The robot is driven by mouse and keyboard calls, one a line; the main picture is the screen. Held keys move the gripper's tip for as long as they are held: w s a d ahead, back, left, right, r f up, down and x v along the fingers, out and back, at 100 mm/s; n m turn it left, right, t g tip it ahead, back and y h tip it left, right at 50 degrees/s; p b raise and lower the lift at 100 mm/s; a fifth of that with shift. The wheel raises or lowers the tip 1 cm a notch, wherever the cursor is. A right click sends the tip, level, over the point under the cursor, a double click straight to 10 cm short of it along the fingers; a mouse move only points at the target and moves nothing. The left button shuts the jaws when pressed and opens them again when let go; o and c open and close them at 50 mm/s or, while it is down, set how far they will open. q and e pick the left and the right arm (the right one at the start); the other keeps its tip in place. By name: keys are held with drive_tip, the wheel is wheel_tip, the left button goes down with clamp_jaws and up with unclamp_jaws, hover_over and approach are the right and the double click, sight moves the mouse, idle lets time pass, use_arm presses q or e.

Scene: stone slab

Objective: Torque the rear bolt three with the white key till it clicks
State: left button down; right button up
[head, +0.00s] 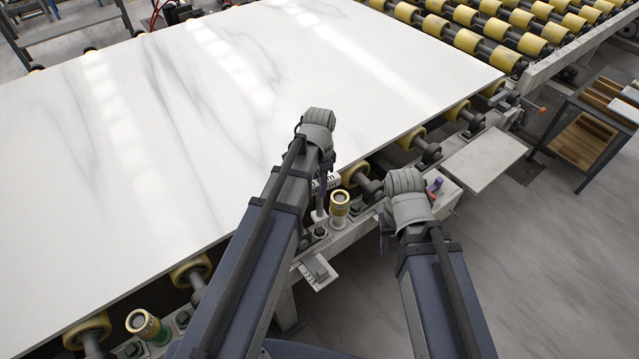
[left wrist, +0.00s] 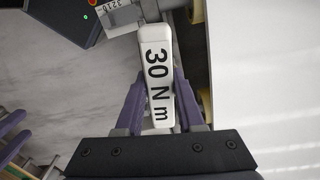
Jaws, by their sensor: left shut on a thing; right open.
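My left gripper (left wrist: 155,110) is shut on the white key (left wrist: 157,75), whose grip reads "30 N m" in the left wrist view. In the head view the left gripper (head: 322,185) hangs at the slab's edge, mostly hidden by its own arm. A pale part of the key (head: 318,214) shows below it, close above a dark bolt (head: 320,231) on the rail. I cannot tell whether they touch. Another bolt (head: 355,208) sits to the right. My right gripper (head: 386,230) is open, partly hidden under its wrist, apart from the bolts.
The white slab (head: 200,110) lies on yellow rollers (head: 470,15). Brass-coloured cups (head: 340,204) stand on the rail, one further left (head: 146,324). A small purple and orange thing (head: 436,185) is near my right wrist. A pale plate (head: 485,160) juts out right. Floor is clear at lower right.

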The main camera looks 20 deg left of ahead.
sight(319, 201)
use_arm(q)
drive_tip(key=shift+f, duration=0.6)
use_arm(e)
drive_tip(key=shift+f, duration=0.55)
use_arm(q)
drive_tip(key=shift+b, duration=0.3)
use_arm(e)
drive_tip(key=shift+f, duration=0.1)
use_arm(q)
drive_tip(key=shift+f+b, duration=2.45)
drive_tip(key=shift+f, duration=0.1)
use_arm(e)
drive_tip(key=shift+f, duration=2.45)
use_arm(q)
drive_tip(key=shift+f+b, duration=0.75)
drive_tip(key=shift+b, duration=0.05)
use_arm(e)
drive_tip(key=shift+f, duration=0.8)
use_arm(q)
drive_tip(key=shift+m, duration=0.3)
